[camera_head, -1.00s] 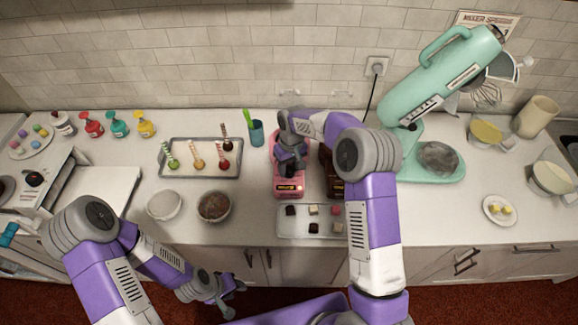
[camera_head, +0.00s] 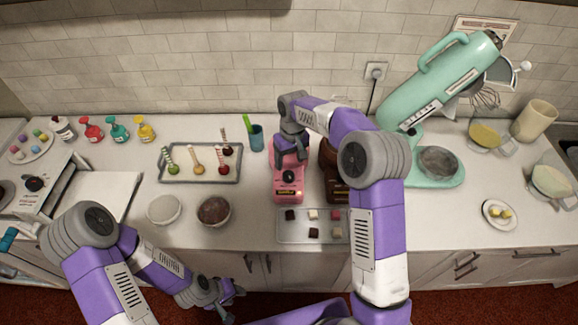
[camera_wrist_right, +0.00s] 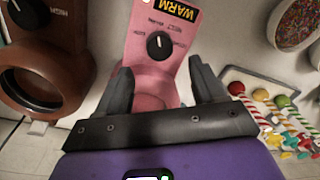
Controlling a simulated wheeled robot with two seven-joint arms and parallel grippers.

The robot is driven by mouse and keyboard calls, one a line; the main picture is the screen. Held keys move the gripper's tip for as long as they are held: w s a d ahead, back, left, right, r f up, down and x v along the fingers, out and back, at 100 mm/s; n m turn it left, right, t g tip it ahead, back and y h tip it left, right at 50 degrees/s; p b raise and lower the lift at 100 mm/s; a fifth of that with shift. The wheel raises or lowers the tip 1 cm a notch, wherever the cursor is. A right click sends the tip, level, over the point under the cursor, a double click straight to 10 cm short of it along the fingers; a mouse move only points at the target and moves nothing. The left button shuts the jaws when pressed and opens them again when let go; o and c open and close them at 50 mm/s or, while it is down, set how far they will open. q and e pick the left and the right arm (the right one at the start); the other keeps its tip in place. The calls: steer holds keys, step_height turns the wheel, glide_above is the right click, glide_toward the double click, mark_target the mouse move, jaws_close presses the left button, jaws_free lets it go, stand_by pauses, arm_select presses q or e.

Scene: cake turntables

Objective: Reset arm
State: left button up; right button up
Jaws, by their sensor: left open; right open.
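My right gripper (camera_head: 291,158) is over the back part of a pink melting machine (camera_head: 288,186) near the middle of the counter. In the right wrist view its two fingers (camera_wrist_right: 160,66) are spread with nothing between them but a view of the pink machine (camera_wrist_right: 180,20), its knob and its "WARM" label. Whether the fingers touch the machine is unclear. My left gripper (camera_head: 228,291) is low in front of the counter's cabinets, open and empty.
A brown melting machine (camera_head: 334,184) stands right beside the pink one. A tray of cake pops (camera_head: 170,178) and two bowls are left; a chocolate tray (camera_head: 285,234) is in front. A mint stand mixer (camera_head: 435,85) is right. Free counter lies right of the machines.

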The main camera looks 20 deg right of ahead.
steer(key=shift+r, duration=0.6)
